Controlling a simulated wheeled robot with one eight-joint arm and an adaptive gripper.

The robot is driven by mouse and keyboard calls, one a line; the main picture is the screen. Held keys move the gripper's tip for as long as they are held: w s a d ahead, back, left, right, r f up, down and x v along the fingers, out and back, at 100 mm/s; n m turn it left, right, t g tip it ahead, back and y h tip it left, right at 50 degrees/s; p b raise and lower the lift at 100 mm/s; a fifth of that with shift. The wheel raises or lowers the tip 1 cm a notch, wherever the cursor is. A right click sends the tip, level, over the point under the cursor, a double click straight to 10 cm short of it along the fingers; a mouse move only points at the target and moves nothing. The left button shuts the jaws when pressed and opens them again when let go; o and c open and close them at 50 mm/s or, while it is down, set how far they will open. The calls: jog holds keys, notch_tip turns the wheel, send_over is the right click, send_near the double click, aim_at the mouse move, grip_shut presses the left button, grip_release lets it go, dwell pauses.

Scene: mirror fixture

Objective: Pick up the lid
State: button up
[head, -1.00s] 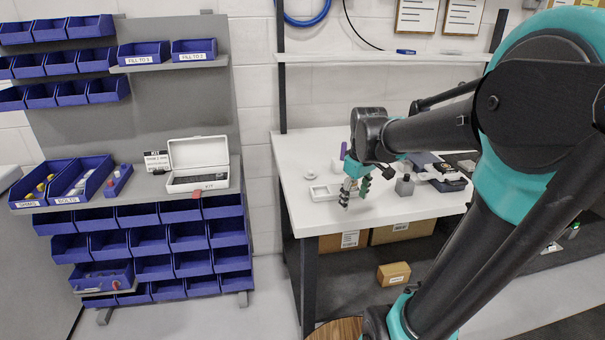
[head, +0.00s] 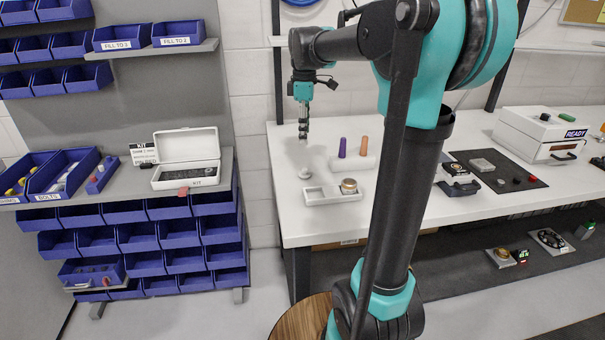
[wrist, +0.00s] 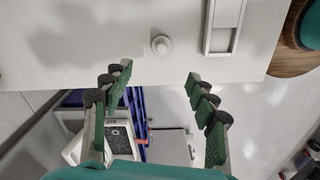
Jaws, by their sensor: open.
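A metal round tin (head: 349,186) sits in the tray's right part. Purple (head: 342,148) and orange (head: 364,146) upright pieces stand behind it in a white holder. The blue bin rack with an open white kit box (head: 187,160) is at left. The table's front left is clear.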

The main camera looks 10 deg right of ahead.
aim_at(304, 169)
notch_tip(304, 169, down, 13)
jog(key=shift+s, duration=0.1)
dwell(0.5)
jog(key=c, duration=0.8)
